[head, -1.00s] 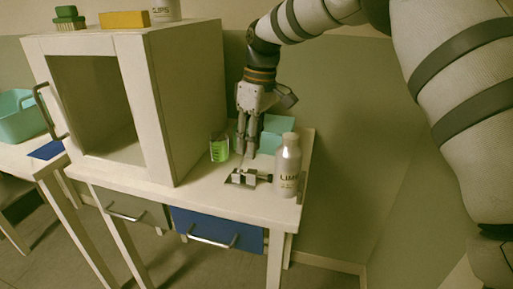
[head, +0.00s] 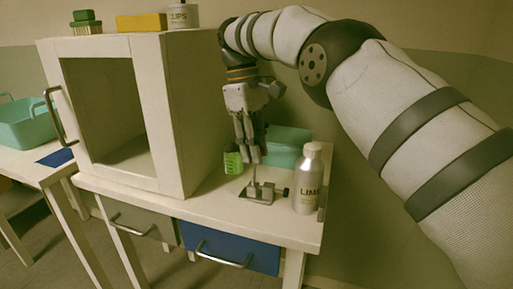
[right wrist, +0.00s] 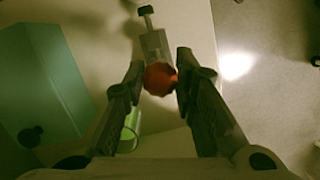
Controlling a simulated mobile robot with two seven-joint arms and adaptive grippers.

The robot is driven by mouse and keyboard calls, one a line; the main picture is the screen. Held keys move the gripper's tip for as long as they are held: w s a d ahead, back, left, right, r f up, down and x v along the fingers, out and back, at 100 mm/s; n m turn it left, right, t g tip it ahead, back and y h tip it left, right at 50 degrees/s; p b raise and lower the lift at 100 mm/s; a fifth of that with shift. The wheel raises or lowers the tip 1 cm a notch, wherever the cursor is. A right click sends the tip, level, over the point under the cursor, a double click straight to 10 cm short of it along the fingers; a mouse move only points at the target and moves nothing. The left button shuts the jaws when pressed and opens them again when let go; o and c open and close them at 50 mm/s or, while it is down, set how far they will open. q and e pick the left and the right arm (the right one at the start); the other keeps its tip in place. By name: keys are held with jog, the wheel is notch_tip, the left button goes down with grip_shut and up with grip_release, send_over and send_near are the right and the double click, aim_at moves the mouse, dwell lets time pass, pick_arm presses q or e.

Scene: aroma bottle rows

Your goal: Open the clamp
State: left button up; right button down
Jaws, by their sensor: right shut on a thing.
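The clamp (head: 258,195) is a small grey metal device on the white table, with an upright stem and a dark screw knob at its right side. In the right wrist view its metal body (right wrist: 152,43) lies beyond a round red knob (right wrist: 160,78). My right gripper (head: 247,161) points down directly above the stem. In the right wrist view its two fingertips (right wrist: 158,80) close around the red knob from both sides. The fingers hide the knob in the head view. My left gripper is not in view.
A silver LIME bottle (head: 308,180) stands close to the clamp's right. A glass with green liquid (head: 233,161) stands left of the fingers, and a teal box (head: 288,146) behind. An open white cabinet (head: 182,105) stands at left. The table's front edge is near the clamp.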

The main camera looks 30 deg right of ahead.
jog(key=c, duration=1.3)
grip_release()
